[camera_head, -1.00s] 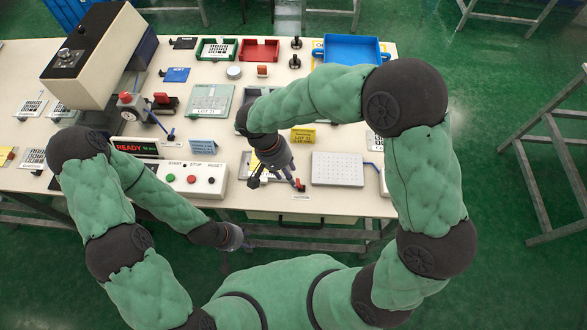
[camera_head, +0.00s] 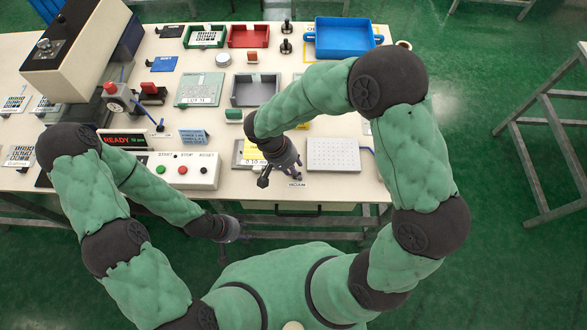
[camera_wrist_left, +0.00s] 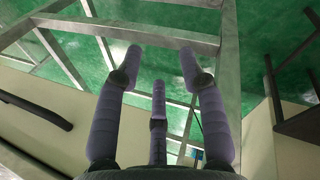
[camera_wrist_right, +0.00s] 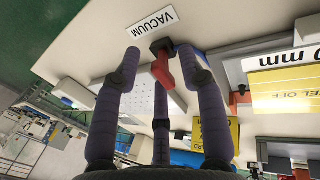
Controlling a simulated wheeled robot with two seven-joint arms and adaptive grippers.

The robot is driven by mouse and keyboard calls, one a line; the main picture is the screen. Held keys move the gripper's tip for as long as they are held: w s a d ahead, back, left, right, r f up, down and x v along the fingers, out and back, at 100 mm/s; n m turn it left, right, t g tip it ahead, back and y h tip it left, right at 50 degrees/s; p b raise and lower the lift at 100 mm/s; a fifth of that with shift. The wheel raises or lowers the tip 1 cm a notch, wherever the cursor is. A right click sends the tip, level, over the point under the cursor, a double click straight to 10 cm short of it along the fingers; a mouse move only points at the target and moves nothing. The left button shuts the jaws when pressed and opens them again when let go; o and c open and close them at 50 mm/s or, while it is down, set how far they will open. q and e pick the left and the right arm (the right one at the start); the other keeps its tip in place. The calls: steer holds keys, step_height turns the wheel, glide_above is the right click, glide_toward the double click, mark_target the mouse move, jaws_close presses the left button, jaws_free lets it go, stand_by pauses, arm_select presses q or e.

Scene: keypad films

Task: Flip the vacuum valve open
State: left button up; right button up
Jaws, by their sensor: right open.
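The vacuum valve (camera_wrist_right: 162,68) shows in the right wrist view as a red lever on a small black base, beside the white VACUUM label (camera_wrist_right: 153,23). My right gripper (camera_wrist_right: 160,70) is open, with the lever between its spread fingertips in that view; I cannot tell whether they touch it. In the head view my right gripper (camera_head: 281,174) hangs at the table's front edge beside the VACUUM label (camera_head: 297,184), and the valve is mostly hidden there. My left gripper (camera_head: 233,238) is open and empty in front of the table; its spread fingers (camera_wrist_left: 160,65) face the floor.
A white perforated plate (camera_head: 333,155) lies right of the right gripper. A yellow-labelled plate (camera_head: 248,155) is on its left. A button box (camera_head: 182,170) stands further left. A grey tray (camera_head: 256,90) and a blue tray (camera_head: 347,38) lie further back.

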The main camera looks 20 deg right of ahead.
steer(key=shift+f, duration=0.1)
jaws_close()
steer(key=shift+a+f+h+b, duration=0.25)
steer(key=shift+h+b, duration=0.2)
steer(key=shift+h, duration=0.25)
steer(key=shift+w+a+g+h, duration=0.1)
steer(key=shift+a+g+h, duration=0.05)
steer(key=shift+g+h, duration=0.3)
jaws_free()
steer(key=shift+r, duration=0.1)
